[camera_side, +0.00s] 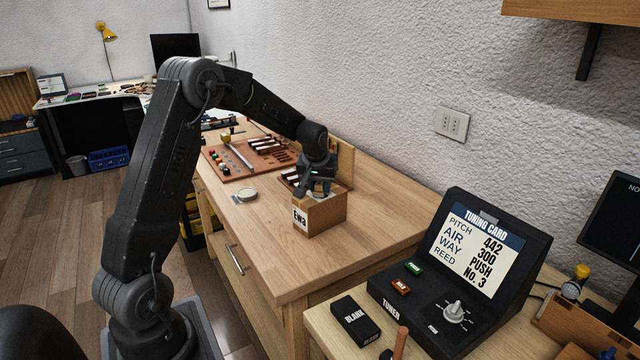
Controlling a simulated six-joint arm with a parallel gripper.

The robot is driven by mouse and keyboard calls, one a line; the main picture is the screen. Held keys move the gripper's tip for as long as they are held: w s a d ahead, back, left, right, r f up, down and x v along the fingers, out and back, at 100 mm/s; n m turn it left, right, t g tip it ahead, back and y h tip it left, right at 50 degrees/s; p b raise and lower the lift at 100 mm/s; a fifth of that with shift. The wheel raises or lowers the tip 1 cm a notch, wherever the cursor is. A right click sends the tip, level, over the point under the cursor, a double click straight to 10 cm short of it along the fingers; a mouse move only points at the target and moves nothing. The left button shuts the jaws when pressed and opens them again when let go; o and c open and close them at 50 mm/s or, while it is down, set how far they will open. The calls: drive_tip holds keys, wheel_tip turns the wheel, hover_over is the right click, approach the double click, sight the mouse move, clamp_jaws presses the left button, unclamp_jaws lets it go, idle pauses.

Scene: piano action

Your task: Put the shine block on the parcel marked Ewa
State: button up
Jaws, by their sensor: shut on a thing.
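The parcel marked Ewa (324,217) is a brown cardboard box with a white label on its left end. It sits upright on the wooden bench. My gripper (318,192) points down right over the parcel's top. It is shut on a small greyish thing, which looks to be the shine block; the fingers hide most of it. The held thing is at or just above the parcel's top, and I cannot tell whether it touches.
Behind my gripper is an upright wooden board (346,163). A reddish board (228,164) with piano parts lies farther back. The tuner (470,270) and a black box marked BLANK (355,320) are in front. The bench right of the parcel is clear.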

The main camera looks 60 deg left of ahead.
drive_tip(key=o, duration=0.9)
drive_tip(key=shift+f, duration=0.15)
drive_tip(key=v, duration=1.2)
drive_tip(key=s+d+r+m, duration=0.2)
drive_tip(key=s+d+r, duration=0.2)
drive_tip(key=d, duration=0.4)
drive_tip(key=s+d+m+h, duration=0.1)
drive_tip(key=s+d+m, duration=0.1)
drive_tip(key=s+d, duration=0.3)
drive_tip(key=s+d+f+m+t+h, duration=0.1)
drive_tip(key=s+d+m, duration=0.1)
drive_tip(key=s+d, duration=0.4)
drive_tip(key=s+d+f+m+t+h, duration=0.1)
drive_tip(key=s+d+m, duration=0.2)
drive_tip(key=s+d, duration=0.2)
drive_tip(key=shift+s+d, duration=0.15)
drive_tip(key=shift+s, duration=0.6)
drive_tip(key=shift+s+d, duration=0.15)
drive_tip(key=shift+s, duration=0.55)
